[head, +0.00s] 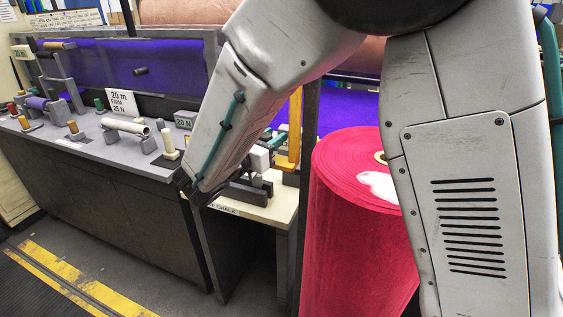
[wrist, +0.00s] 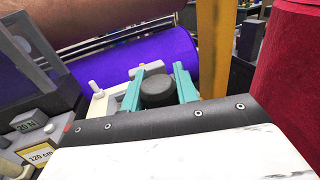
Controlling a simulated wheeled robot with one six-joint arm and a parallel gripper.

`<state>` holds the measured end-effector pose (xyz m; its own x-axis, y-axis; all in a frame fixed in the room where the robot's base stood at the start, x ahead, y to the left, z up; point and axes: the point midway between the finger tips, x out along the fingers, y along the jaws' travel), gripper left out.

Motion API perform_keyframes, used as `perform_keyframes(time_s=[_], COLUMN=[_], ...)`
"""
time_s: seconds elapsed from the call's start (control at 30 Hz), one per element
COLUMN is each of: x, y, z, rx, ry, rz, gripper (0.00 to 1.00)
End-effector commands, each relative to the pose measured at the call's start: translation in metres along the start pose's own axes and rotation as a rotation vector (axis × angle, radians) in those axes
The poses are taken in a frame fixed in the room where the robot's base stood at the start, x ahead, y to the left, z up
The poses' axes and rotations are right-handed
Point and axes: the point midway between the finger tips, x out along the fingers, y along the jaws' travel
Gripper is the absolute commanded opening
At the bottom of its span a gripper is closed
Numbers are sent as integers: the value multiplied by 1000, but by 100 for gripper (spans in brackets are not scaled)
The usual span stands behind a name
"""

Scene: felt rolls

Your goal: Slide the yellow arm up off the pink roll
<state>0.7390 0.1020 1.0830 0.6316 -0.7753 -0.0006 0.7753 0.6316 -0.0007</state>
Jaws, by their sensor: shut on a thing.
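The yellow arm (head: 295,125) stands upright just left of the pink roll (head: 345,220) in the head view. In the wrist view the yellow arm (wrist: 212,45) is a vertical bar right of my gripper, with the pink roll (wrist: 290,65) farther right. My gripper (wrist: 160,72) has its teal fingers on either side of a dark round knob (wrist: 158,92) and is shut on it. In the head view my gripper (head: 277,142) is close to the yellow arm's left side, partly hidden by my arm. I cannot tell whether the knob joins the yellow arm.
A grey bench (head: 95,140) with spools and small posts stands at left. A purple felt sheet (head: 130,68) hangs behind it, and a purple roll (wrist: 160,60) lies beyond my gripper. A pale ledge (head: 278,208) is below my gripper. Open floor with yellow stripes (head: 75,283) is at lower left.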

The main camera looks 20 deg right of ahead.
Motion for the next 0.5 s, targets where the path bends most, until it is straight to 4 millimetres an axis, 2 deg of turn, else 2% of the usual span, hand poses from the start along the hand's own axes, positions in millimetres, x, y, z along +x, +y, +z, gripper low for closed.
perform_keyframes(time_s=[0.03,0.2,0.33,0.5], x=[0,0,0,1], y=[1,1,1,1], z=[14,42,53,58], rx=[8,8,5,4], ry=[-2,-2,-3,-3], rz=[2,2,2,2], gripper=[0,0,0,0])
